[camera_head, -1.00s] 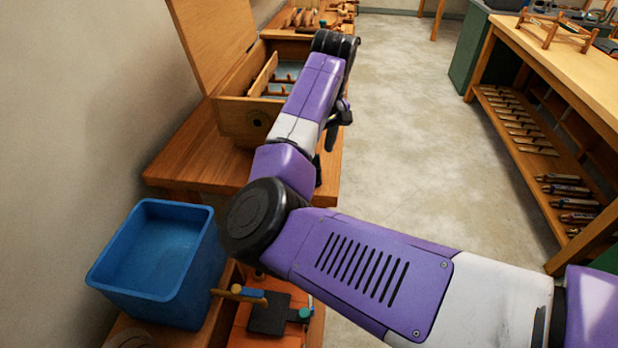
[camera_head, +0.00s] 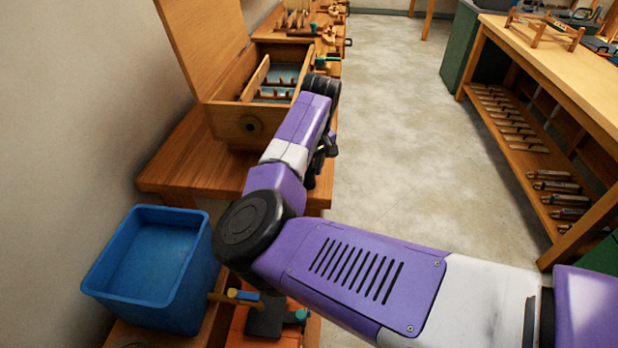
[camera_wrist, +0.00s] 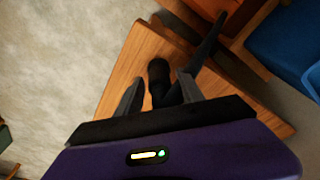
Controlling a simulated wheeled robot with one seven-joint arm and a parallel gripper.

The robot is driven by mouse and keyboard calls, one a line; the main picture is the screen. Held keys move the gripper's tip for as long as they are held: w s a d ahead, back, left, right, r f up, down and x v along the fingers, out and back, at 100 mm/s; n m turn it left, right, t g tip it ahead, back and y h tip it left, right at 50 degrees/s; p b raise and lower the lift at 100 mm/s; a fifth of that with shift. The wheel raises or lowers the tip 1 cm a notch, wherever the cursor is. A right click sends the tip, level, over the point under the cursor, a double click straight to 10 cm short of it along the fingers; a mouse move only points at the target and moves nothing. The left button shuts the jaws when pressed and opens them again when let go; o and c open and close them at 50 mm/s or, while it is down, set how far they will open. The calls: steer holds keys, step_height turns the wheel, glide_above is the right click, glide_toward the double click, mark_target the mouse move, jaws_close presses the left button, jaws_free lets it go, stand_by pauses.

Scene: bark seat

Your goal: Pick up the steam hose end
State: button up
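In the wrist view, the black steam hose end (camera_wrist: 158,76) shows as a dark rounded tip over a wooden surface. The dark hose (camera_wrist: 208,42) runs from near it toward the upper right. My gripper (camera_wrist: 160,80) is open, its two grey fingers apart on either side of the hose end in the picture. I cannot tell how far the hose end lies beyond the fingertips, and neither finger clearly touches it. In the head view my arm covers most of this spot, and I cannot make out the hose end there.
A wooden bench (camera_head: 190,165) carries an open wooden box (camera_head: 225,120) with a raised lid. A blue bin (camera_head: 150,265) stands at the lower left; it also shows in the wrist view (camera_wrist: 290,40). A workbench (camera_head: 560,70) stands right. The floor (camera_head: 400,130) between is clear.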

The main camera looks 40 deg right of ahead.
jaws_close()
steer(key=shift+r, duration=0.1)
